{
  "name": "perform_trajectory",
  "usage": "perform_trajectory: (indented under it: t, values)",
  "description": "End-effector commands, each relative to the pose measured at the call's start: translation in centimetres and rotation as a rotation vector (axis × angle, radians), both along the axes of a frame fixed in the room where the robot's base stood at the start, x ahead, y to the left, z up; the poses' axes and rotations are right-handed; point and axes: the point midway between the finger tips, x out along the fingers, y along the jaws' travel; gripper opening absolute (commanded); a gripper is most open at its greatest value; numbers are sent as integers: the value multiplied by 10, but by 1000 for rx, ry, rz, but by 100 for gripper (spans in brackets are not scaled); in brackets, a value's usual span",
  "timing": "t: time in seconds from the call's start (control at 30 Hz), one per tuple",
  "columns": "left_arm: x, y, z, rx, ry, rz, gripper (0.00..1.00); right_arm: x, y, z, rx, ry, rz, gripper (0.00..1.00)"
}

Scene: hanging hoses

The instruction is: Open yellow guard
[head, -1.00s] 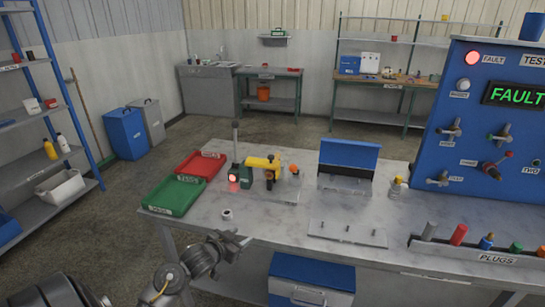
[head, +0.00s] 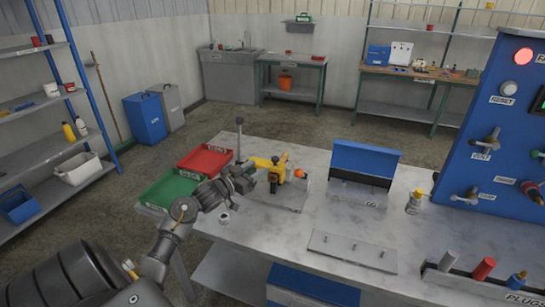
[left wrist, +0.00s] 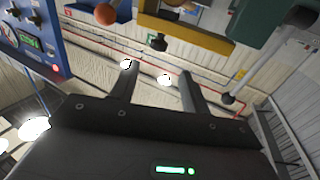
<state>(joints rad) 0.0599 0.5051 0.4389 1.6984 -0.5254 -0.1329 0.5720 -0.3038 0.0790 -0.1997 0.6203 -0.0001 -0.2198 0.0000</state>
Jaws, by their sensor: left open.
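The yellow guard (head: 264,162) is part of a small fixture on the grey bench. It has a dark knob or clamp under it and an orange ball (head: 300,173) at its right. My left gripper (head: 250,173) is just in front and left of the guard, and partly hides the fixture. In the left wrist view the guard shows as a yellow bar (left wrist: 190,34) with a dark round knob (left wrist: 158,43) below it. My left gripper there (left wrist: 158,70) is open, with nothing between its fingers, below the bar and apart from it. My right gripper is not in view.
A black-knobbed post (head: 239,140) rises beside the fixture. Red (head: 206,162) and green (head: 172,188) trays lie at its left. A blue-lidded box (head: 366,160) and a flat plate (head: 352,250) are at the right.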

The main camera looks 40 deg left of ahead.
Motion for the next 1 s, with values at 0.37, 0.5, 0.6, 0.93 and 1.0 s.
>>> perform_trajectory:
  t: [0.37, 0.5, 0.6, 0.93, 1.0]
  values:
    - [68, -3, 3, -2, 0, 3, 47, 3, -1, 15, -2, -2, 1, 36]
    - [84, -4, 2, -1, -1, 3, 47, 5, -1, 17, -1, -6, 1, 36]
    - [90, -5, 1, 0, -1, 3, 47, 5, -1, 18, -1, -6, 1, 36]
    - [91, -4, 0, 1, 1, 4, 45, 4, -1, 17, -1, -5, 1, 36]
    - [91, -4, 0, 1, 1, 5, 36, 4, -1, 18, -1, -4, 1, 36]
